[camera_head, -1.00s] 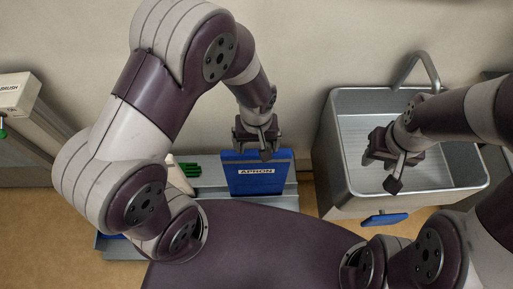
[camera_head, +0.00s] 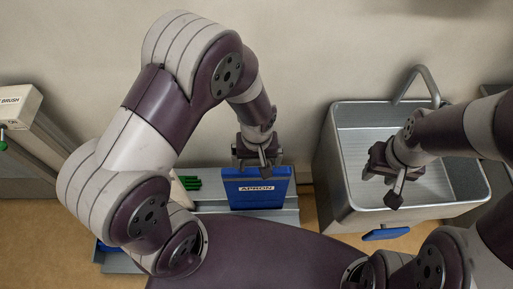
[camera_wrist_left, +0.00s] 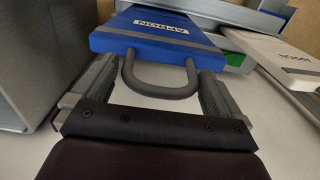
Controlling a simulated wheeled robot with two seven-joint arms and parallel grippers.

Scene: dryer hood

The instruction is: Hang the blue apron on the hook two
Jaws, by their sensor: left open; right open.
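The blue apron (camera_head: 257,200), a flat blue panel with a white APRON label, is at the centre of the head view, below my left gripper (camera_head: 261,160). In the left wrist view the apron (camera_wrist_left: 160,42) shows with a grey loop (camera_wrist_left: 160,90) on its near edge. My left gripper (camera_wrist_left: 160,80) is open, one finger on each side of that loop. I cannot tell whether the fingers touch it. My right gripper (camera_head: 390,187) is open and empty over the sink. I cannot make out hook two in these views.
A grey metal sink (camera_head: 332,170) with a tap (camera_head: 428,75) stands right of the apron. A green item (camera_head: 190,183) lies left of the apron. A labelled grey-white panel (camera_wrist_left: 290,55) is at right in the wrist view. A blue item (camera_head: 386,233) is below the sink.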

